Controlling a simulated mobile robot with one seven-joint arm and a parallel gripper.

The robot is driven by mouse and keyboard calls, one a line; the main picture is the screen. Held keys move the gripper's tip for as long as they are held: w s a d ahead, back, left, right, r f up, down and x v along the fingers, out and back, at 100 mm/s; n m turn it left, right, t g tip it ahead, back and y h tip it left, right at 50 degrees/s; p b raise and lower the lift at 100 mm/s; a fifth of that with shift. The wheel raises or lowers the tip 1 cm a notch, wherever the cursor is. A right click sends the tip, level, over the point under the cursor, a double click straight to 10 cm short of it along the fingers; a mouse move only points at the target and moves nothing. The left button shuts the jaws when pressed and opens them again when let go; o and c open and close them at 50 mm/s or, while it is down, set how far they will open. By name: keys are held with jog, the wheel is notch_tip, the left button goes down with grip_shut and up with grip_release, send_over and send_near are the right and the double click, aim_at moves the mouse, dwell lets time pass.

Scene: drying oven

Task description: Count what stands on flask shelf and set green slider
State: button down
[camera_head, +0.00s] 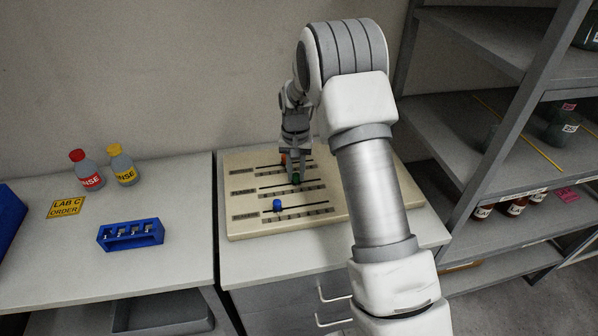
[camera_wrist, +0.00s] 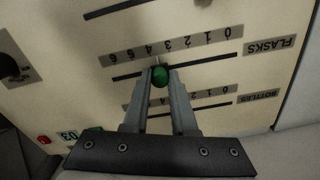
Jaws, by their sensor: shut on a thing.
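My gripper (camera_head: 294,172) points down at the slider panel (camera_head: 240,162). In the wrist view, its fingers (camera_wrist: 160,88) are shut on the green slider knob (camera_wrist: 160,75). The knob sits in the slot beside the FLASKS label (camera_wrist: 269,46), around 3 or 4 on the 0 to 6 scale; the exact mark is unclear. A dark greenish flask (camera_head: 562,124) with labels stands on the middle rack shelf (camera_head: 450,125) at the right, by the picture edge. The rest of that shelf is cut off, so the full number there cannot be told.
A blue knob (camera_head: 277,205) and an orange-red knob (camera_head: 284,158) sit in neighbouring slots. Several brown bottles (camera_head: 516,206) stand on the shelf below. On the left bench are two rinse bottles (camera_head: 122,166) and a blue rack (camera_head: 130,235). My arm hides part of the panel.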

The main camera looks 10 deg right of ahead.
aim_at(282, 185)
jog(key=a, duration=0.4)
jog(key=shift+a, duration=0.15)
jog(key=c, duration=0.7)
grip_release()
jog(key=shift+r, duration=0.1)
notch_tip(282, 185, up, 17)
jog(key=shift+r+p, duration=0.15)
jog(key=shift+p, duration=0.2)
